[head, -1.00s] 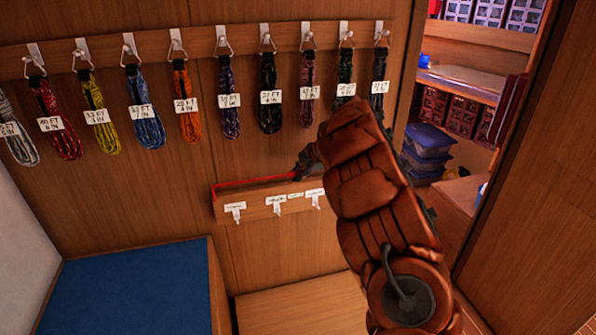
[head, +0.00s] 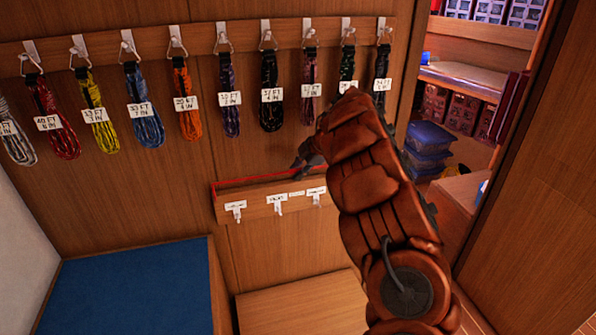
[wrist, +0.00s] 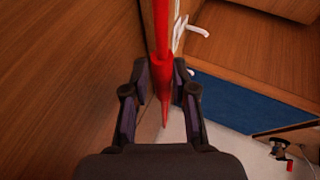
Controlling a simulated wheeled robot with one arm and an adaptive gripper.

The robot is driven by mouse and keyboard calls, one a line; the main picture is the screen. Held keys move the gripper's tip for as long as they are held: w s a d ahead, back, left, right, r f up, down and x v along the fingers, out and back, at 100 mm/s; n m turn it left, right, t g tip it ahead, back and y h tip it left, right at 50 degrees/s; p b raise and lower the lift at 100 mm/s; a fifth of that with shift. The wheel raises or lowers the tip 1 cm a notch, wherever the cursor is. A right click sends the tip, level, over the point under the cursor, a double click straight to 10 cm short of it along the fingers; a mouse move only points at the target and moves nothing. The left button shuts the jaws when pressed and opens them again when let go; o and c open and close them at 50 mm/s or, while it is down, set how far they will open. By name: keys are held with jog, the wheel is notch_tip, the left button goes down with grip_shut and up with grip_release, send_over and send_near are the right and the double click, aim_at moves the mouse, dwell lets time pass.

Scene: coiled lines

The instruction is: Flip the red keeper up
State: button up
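The red keeper (head: 255,179) is a thin red bar lying along the top of the low wooden rail (head: 260,208), with a red end piece at the rail's left end. In the wrist view the keeper (wrist: 163,75) runs from the top edge down between my two fingers, with a thicker part and a tapering end. My gripper (head: 308,157) is at the right part of the rail. In the wrist view my gripper (wrist: 160,100) is open, with a gap visible on both sides of the bar. My arm hides the rail's right end.
White hooks with labels (head: 236,206) line the low rail's front. Several coiled lines (head: 145,118) with tags hang from the upper rail above. A blue-topped bench (head: 130,290) is at lower left. Shelves with blue containers (head: 430,140) stand at the right.

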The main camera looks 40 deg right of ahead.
jog(key=shift+o, duration=0.9)
jog(key=shift+d, duration=0.15)
jog(key=shift+s, duration=0.1)
jog(key=v, duration=1.2)
